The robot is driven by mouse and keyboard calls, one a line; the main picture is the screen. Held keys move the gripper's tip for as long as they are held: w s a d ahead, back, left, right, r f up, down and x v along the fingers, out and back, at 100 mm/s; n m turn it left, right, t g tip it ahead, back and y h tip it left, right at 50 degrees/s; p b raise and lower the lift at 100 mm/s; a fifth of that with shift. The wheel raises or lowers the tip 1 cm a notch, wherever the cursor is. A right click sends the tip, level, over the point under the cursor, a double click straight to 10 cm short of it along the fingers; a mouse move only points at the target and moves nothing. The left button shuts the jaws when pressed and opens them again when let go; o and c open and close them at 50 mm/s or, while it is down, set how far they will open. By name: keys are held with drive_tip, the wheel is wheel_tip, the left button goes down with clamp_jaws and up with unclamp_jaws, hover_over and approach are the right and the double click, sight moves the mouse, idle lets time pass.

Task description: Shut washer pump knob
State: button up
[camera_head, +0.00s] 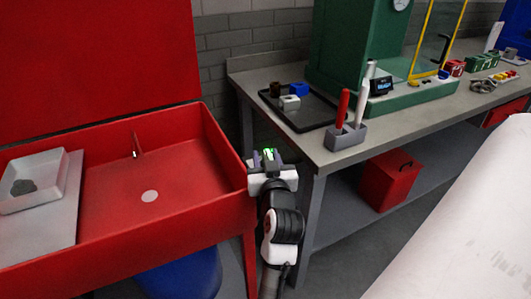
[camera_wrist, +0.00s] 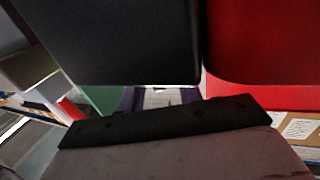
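The red parts washer (camera_head: 165,235) fills the left of the head view, with its lid (camera_head: 95,50) raised. A small spout (camera_head: 136,145) stands at the back of its basin, and a pale round drain (camera_head: 149,196) is in the floor. My gripper (camera_head: 267,160) is at the right outer side of the washer, close to its rim; contact is unclear. A small green glow shows at its end, source unclear. I cannot make out the pump knob in either view. The wrist view shows a red surface (camera_wrist: 262,45) very close; the finger opening cannot be read.
A grey workbench (camera_head: 345,155) stands close to the right of my gripper, with a black tray (camera_head: 298,112) and a pen holder (camera_head: 346,136) on it. A red toolbox (camera_head: 389,180) sits on its lower shelf. A blue drum (camera_head: 180,277) is under the washer.

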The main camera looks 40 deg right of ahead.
drive_tip(key=shift+w+d, duration=0.25)
drive_tip(key=shift+w, duration=0.3)
clamp_jaws()
drive_tip(key=shift+d+f, duration=0.1)
drive_tip(key=n+t+y+b, duration=0.1)
drive_tip(key=n+y+b, duration=0.1)
drive_tip(key=y, duration=0.1)
drive_tip(key=shift+t, duration=0.3)
drive_tip(key=shift+n+t+y+b, duration=0.3)
drive_tip(key=shift+n+y+b, duration=0.25)
drive_tip(key=shift+n+y, duration=0.4)
unclamp_jaws()
